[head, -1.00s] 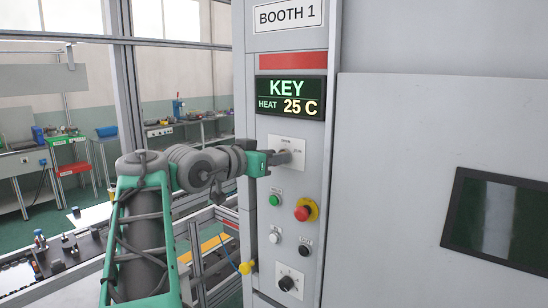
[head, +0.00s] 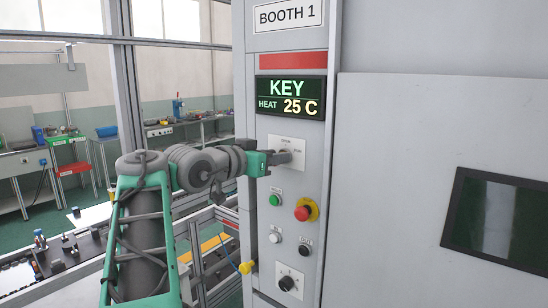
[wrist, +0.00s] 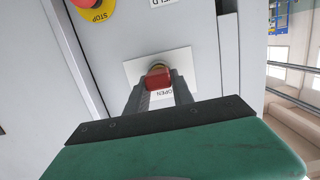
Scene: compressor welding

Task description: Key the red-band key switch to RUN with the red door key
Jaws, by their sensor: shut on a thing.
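The key switch's white plate (head: 303,147) is on the grey booth panel, under the red band (head: 293,62) and the display. My gripper (head: 284,157) reaches it from the left, its fingers close to the plate. In the wrist view, my gripper (wrist: 158,88) is shut on the red door key (wrist: 158,78). The key is at the middle of the switch plate (wrist: 178,64), in front of a brass-coloured ring. A label reading "OPEN" shows beside the key. How deep the key sits is hidden. The head view hides the key behind the fingers.
The display (head: 291,98) reads "KEY" and "HEAT 25 C". Below the switch are a green button (head: 274,200), a red emergency stop (head: 303,213), smaller buttons and a black selector knob (head: 287,283). A booth door with a dark window (head: 510,222) stands right.

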